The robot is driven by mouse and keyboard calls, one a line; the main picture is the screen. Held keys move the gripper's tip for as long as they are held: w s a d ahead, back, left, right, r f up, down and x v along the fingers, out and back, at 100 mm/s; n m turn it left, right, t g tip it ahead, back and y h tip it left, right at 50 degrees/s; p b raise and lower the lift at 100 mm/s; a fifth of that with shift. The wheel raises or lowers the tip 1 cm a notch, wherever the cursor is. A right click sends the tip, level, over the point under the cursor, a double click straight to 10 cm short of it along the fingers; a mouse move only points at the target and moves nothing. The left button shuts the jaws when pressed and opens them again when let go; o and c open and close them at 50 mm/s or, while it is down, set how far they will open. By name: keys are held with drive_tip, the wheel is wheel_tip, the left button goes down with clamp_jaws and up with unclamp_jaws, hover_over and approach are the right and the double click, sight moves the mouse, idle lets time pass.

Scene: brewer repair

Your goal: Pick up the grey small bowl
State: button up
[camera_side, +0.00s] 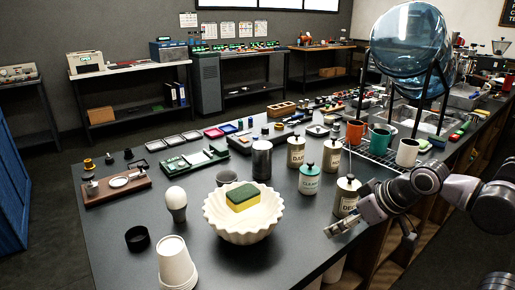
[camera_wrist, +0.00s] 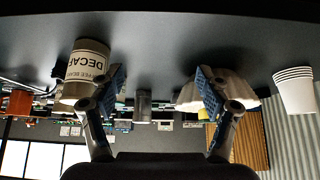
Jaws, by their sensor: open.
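A small grey bowl or cup (camera_side: 224,178) stands on the dark counter in the side view, just behind a larger white scalloped bowl (camera_side: 242,225), which hides part of it. The white bowl holds a yellow and green sponge (camera_side: 243,197). My gripper (camera_side: 372,232) is at the right of the counter, open and empty, well apart from both bowls. In the wrist view, which looks upside down, the open fingers (camera_wrist: 162,78) spread wide. The white bowl (camera_wrist: 189,96) shows partly behind one finger. I cannot make out the grey bowl there.
A decaf canister (camera_side: 346,195) stands close to my gripper, with more canisters behind it. A metal cylinder (camera_side: 262,160) stands right of the grey bowl. An egg on a dark holder (camera_side: 177,204) and stacked white cups (camera_side: 175,264) are at the left.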

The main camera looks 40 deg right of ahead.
idle(0.3)
drive_tip(key=o, duration=0.3)
drive_tip(key=w+a+r+m+g, duration=0.1)
drive_tip(key=w+a+r, duration=0.15)
drive_tip(key=w, duration=0.55)
drive_tip(key=w+a+r, duration=0.1)
drive_tip(key=w+r, duration=0.2)
drive_tip(key=w, duration=0.5)
drive_tip(key=w+a+r+m+g, duration=0.1)
drive_tip(key=w+a+r, duration=0.15)
drive_tip(key=w, duration=0.65)
drive_tip(key=h, duration=0.1)
approach(227, 176)
drive_tip(key=shift+w+a+f, duration=0.15)
drive_tip(key=shift+w+f, duration=0.2)
drive_tip(key=shift+f, duration=0.85)
drive_tip(key=shift+w+a+f, duration=0.1)
drive_tip(key=shift+w+f, duration=0.2)
drive_tip(key=shift+f, duration=0.9)
drive_tip(key=shift+w+a+f, duration=0.15)
drive_tip(key=shift+w+f, duration=0.2)
drive_tip(key=shift+f, duration=0.9)
